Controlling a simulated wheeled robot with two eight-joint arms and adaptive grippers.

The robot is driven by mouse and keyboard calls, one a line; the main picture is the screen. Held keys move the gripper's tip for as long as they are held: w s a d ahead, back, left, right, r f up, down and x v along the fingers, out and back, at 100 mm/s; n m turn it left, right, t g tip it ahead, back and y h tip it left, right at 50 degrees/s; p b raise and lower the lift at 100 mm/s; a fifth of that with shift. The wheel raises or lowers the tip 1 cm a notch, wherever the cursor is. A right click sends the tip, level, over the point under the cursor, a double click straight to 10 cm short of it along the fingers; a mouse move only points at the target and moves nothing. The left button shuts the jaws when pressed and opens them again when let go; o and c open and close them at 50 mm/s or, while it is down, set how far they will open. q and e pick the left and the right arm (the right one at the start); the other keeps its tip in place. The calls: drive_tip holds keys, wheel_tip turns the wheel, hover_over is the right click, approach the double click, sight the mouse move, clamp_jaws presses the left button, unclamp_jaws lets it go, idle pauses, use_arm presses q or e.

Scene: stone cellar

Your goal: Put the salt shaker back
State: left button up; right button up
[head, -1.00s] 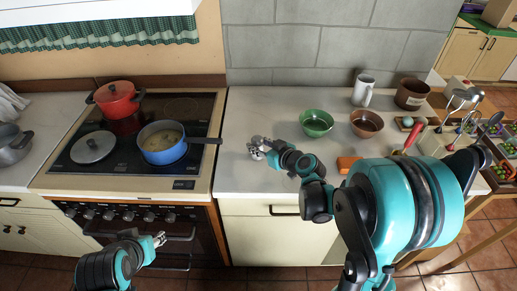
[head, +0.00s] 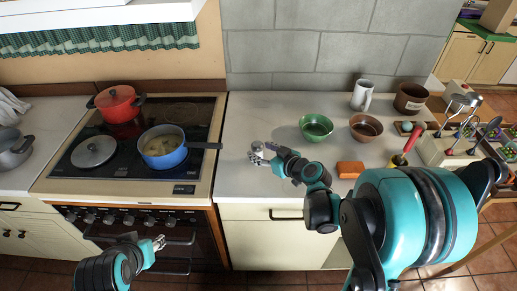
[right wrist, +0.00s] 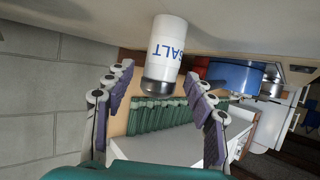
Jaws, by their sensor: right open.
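The salt shaker (right wrist: 168,50) is white with blue letters and a metal cap. It stands upright on the worktop; the right wrist view shows it upside down. In the head view it is a small pale shape (head: 257,147), partly hidden by my right gripper (head: 262,158). In the right wrist view the open fingers of that gripper (right wrist: 158,76) lie on either side of the shaker's cap end, with gaps to it. My left gripper (head: 158,243) hangs in front of the oven, apart from everything; its jaw opening is too small to judge.
A blue pan (head: 163,155) sits on the hob, its handle pointing towards the shaker. A green bowl (head: 316,127), a brown bowl (head: 366,128) and an orange block (head: 350,170) are right of the gripper. The worktop behind the shaker is clear.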

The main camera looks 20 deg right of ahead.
drive_tip(key=p+v, duration=0.3)
drive_tip(key=v, duration=0.7)
drive_tip(key=s+a+m+g+h, duration=0.4)
drive_tip(key=s+g+h, duration=0.1)
drive_tip(key=s, duration=1)
drive_tip(key=shift+r+g, duration=0.15)
drive_tip(key=shift+g, duration=0.15)
